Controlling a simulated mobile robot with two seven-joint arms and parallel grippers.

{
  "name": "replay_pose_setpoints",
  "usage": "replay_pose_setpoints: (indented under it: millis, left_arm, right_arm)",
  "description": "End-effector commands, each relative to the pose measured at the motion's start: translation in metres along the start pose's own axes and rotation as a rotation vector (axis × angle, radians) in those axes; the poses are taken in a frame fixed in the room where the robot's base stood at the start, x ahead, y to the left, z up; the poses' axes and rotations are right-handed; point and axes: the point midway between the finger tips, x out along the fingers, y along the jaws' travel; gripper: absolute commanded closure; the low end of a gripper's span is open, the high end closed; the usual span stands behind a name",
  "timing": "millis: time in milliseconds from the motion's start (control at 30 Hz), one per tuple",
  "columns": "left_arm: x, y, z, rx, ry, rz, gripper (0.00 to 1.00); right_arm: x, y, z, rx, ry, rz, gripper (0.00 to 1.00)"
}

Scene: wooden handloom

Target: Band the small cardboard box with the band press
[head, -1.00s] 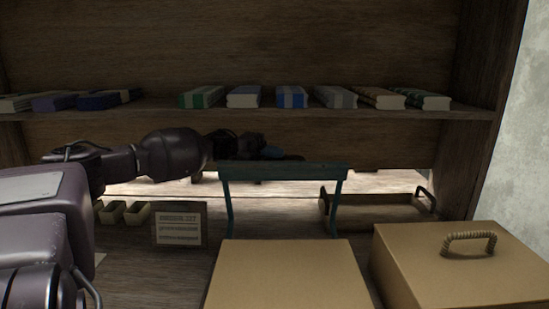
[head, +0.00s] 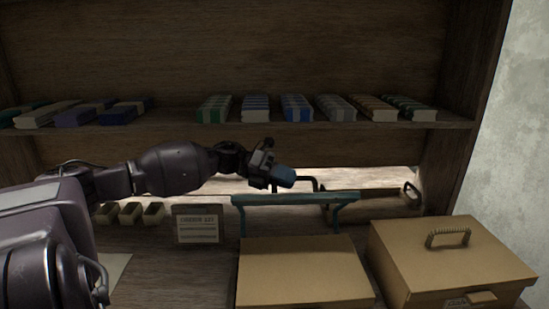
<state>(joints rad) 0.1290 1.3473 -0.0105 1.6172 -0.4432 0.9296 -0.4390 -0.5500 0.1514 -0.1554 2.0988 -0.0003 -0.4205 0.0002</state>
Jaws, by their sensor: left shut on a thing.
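A plain tan cardboard box (head: 300,270) sits at the lower middle of the head view, its near side cut off by the frame edge. Behind it stands a teal frame (head: 290,199) with a cross bar and two legs, which looks like the band press. A dark bent rod (head: 310,184) with a blue grip shows just above the bar. My left gripper (head: 277,179) is shut at this blue grip, above and behind the box. Its fingertips are small and partly hidden. No band can be made out. My right gripper is not in view.
A tan lidded box (head: 450,253) with a ribbed handle stands close on the right. A dark tray (head: 375,204) lies behind. A small sign (head: 198,224) and several small bins (head: 130,213) are at left.

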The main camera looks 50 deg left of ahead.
Motion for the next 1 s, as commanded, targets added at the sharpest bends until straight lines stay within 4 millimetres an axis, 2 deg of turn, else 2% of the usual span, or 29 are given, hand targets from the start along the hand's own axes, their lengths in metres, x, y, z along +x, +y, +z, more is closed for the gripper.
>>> replay_pose_setpoints:
  millis: [33,333,700,833,1000]
  left_arm:
    - [0.0,-0.016,-0.005,0.043,-0.005,0.007,1.0]
    - [0.024,-0.028,-0.061,0.288,-0.002,0.113,1.0]
    - [0.053,-0.019,-0.129,0.574,0.0,0.235,1.0]
    - [0.06,-0.014,-0.146,0.648,0.0,0.267,1.0]
    - [0.066,-0.008,-0.16,0.651,-0.001,0.269,1.0]
  right_arm:
    - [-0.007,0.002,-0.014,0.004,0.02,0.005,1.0]
    - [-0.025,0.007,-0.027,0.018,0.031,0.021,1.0]
    - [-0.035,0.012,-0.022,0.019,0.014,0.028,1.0]
    - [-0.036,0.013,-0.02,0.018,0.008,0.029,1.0]
    - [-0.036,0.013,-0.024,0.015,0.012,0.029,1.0]
